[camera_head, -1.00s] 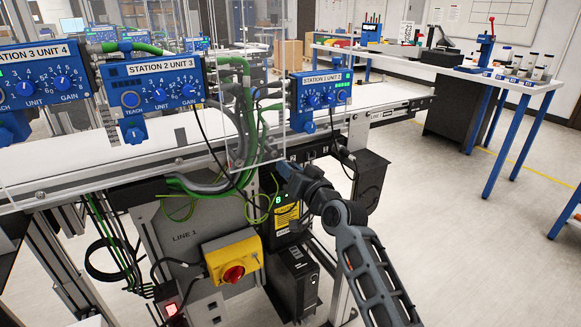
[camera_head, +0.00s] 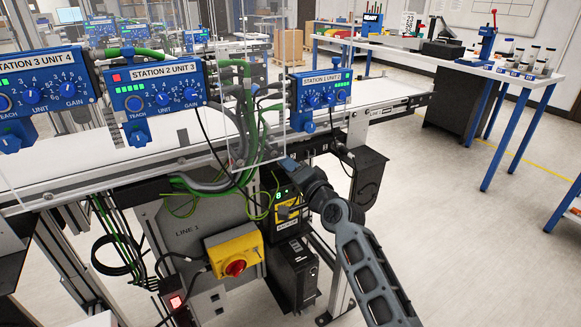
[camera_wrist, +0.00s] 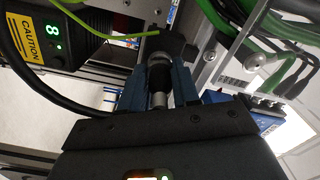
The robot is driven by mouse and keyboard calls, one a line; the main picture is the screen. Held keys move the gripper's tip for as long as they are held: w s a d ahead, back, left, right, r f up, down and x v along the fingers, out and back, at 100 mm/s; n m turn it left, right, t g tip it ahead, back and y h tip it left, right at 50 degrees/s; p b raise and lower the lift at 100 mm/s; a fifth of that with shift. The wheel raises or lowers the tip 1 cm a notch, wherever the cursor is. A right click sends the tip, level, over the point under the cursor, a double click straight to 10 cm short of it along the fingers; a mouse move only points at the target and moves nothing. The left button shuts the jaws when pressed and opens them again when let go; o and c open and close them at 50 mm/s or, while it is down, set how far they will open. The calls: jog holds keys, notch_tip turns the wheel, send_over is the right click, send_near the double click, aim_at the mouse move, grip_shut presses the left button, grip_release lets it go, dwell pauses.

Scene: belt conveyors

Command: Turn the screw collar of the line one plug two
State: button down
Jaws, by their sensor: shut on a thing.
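My gripper (camera_wrist: 158,92) is shut on the dark ribbed screw collar (camera_wrist: 161,76) of a plug in the wrist view. A bare metal part of the plug (camera_wrist: 160,99) shows below the collar, between the two blue fingers. The far end of the plug meets a dark block (camera_wrist: 175,45). In the head view my gripper (camera_head: 286,165) is at the rail under the clear panel, and my own arm hides most of the plug there. Which plug number it is cannot be read.
Green and grey cables (camera_head: 215,183) hang just left of my gripper. A caution-labelled box (camera_head: 289,208) with a green digit stands below it. A yellow box with a red knob (camera_head: 235,262) is lower left. Open floor (camera_head: 440,230) lies to the right.

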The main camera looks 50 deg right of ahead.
dwell(0.4)
jog(key=c, duration=0.8)
grip_release()
jog(key=v, duration=0.8)
jog(key=s+a+f+n+g+y, duration=0.1)
jog(key=s+a+f+n, duration=0.25)
jog(key=s+a, duration=0.35)
jog(key=s+a+f+n+g, duration=0.1)
jog(key=s+a+f+n, duration=0.25)
jog(key=s+a, duration=0.45)
jog(key=s+a+r+n+y, duration=0.1)
jog(key=s+a+r+n, duration=0.1)
jog(key=s, duration=0.5)
jog(key=s+a+r+n+y, duration=0.1)
jog(key=s+a+r+n, duration=0.1)
jog(key=s, duration=0.6)
jog(key=s+a+r+n+y, duration=0.1)
jog(key=s+a+n, duration=0.3)
jog(key=s, duration=0.4)
jog(key=shift+r+n+g+y, duration=0.3)
jog(key=shift+r+n, duration=0.1)
jog(key=shift+r, duration=0.4)
